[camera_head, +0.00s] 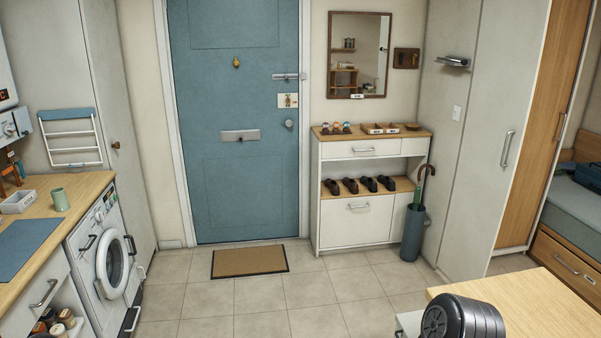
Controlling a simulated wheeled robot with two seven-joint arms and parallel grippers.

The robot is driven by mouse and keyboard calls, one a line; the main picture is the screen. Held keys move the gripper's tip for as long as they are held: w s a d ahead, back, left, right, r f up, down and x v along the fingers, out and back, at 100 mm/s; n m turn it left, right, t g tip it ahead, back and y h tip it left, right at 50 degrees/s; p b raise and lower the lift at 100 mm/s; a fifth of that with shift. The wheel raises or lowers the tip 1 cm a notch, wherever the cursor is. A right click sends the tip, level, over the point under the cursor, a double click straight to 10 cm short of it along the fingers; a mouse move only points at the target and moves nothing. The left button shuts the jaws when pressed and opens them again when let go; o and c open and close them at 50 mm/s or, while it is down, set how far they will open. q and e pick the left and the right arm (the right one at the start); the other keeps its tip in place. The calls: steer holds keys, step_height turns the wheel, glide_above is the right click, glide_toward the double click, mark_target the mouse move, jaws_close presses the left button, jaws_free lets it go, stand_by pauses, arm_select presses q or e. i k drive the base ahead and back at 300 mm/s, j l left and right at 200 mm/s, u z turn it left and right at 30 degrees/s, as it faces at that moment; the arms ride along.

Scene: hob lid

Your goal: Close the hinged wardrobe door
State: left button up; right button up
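The tall wardrobe stands on the right, running out of the top of the picture. Its white door (487,190) carries a silver vertical bar handle (507,148) near its right edge. A tall wood-coloured panel (552,130) stands directly to the right of the white door. I cannot tell from this view how far the door stands ajar, and no wardrobe inside is clearly visible. Neither of my grippers is in view.
A wooden table (540,300) fills the lower right, in front of the wardrobe. An umbrella stand (413,232) stands left of the wardrobe by a shoe cabinet (355,222). A bed (575,215) is at far right. The tiled floor (300,300) in the middle is clear.

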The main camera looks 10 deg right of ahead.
mark_target(512, 35)
steer(key=i+z, duration=0.1)
steer(key=i, duration=0.55)
steer(key=i+j+z, duration=0.15)
steer(key=i, duration=0.5)
steer(key=i+j+z, duration=0.1)
steer(key=i, duration=0.6)
steer(key=i+l+z, duration=0.1)
steer(key=i+z, duration=1)
steer(key=k+z, duration=0.1)
steer(key=z, duration=0.45)
